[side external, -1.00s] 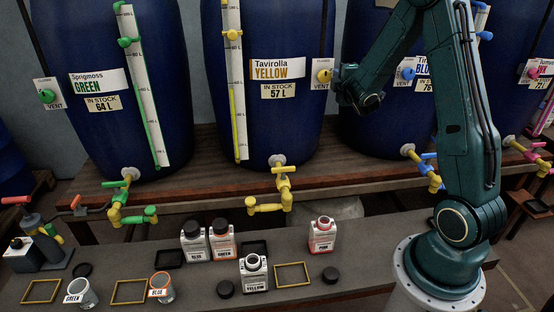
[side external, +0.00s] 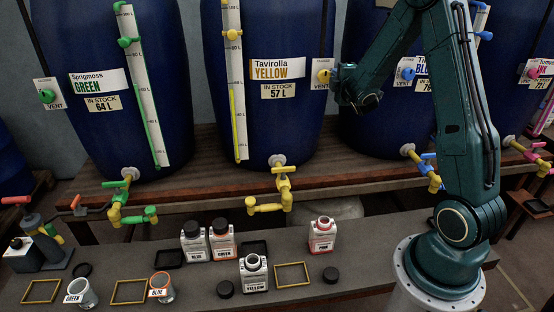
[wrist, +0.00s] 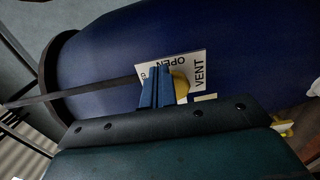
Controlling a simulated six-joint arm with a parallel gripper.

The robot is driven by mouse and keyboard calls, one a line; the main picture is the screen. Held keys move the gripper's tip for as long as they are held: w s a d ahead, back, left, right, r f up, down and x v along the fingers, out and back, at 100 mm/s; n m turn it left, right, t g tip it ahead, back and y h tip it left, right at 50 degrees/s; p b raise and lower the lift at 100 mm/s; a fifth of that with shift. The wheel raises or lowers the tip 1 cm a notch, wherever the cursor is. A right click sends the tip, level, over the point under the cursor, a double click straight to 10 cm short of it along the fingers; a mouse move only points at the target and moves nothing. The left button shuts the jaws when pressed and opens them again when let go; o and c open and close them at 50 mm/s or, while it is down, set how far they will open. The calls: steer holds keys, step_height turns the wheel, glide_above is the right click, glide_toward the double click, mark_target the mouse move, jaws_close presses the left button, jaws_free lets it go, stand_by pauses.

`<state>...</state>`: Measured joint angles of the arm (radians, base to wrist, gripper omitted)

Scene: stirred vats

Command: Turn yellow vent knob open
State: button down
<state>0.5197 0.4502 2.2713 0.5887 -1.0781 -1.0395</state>
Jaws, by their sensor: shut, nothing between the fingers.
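The yellow vent knob (side external: 324,76) sits on a white vent plate (side external: 321,86) on the blue vat labelled Tavirolla YELLOW (side external: 262,120). In the wrist view the yellow knob (wrist: 181,87) shows partly behind my blue fingers, and the plate (wrist: 200,62) reads OPEN and VENT. My gripper (wrist: 157,84) is shut, with its fingers together right beside the knob. I cannot tell whether they touch it. In the side view my gripper (side external: 338,80) is at the right of the knob, with the fingertips hard to make out.
A green vent knob (side external: 47,96) is on the left vat, and a blue one (side external: 407,73) is on the right vat. Yellow taps (side external: 270,200) stick out below. Several bottles, including a YELLOW one (side external: 254,274), stand on the grey bench (side external: 200,290).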

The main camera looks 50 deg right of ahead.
steer(key=shift+f, duration=0.9)
stand_by(0.4)
steer(key=shift+w+a+f, duration=0.15)
steer(key=shift+f, duration=0.3)
stand_by(0.7)
steer(key=shift+f, duration=0.1)
steer(key=shift+s+d+f, duration=0.1)
steer(key=shift+s+d, duration=0.2)
stand_by(0.3)
steer(key=shift+s+a, duration=0.1)
steer(key=shift+s, duration=0.1)
steer(key=s+a+r, duration=0.2)
steer(key=s+a, duration=0.2)
steer(key=shift+s+a, duration=0.3)
steer(key=shift+a, duration=0.05)
